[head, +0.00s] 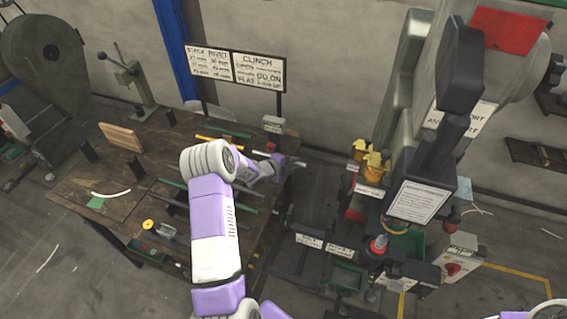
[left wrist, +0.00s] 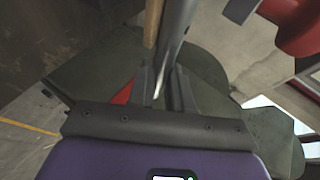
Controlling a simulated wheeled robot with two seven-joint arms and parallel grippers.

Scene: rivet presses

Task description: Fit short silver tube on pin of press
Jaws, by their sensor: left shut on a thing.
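My left gripper (head: 278,162) is at the right end of the workbench. It is shut on a silver tube (head: 294,162), which sticks out to the right of the fingers. In the left wrist view the fingers (left wrist: 166,90) close on the grey tube (left wrist: 178,28), which runs away from them. The press (head: 440,150) stands apart on the right. A red collared part (head: 378,245) sits low on the press; whether the bare pin shows there is hard to tell. My right gripper is not in view.
Several dark and coloured rods lie across the wooden workbench (head: 90,180). A brown rod (left wrist: 152,22) shows beside the tube in the left wrist view. Yellow tools (head: 372,165) and a green bin (head: 347,276) are near the press. Floor shows between bench and press.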

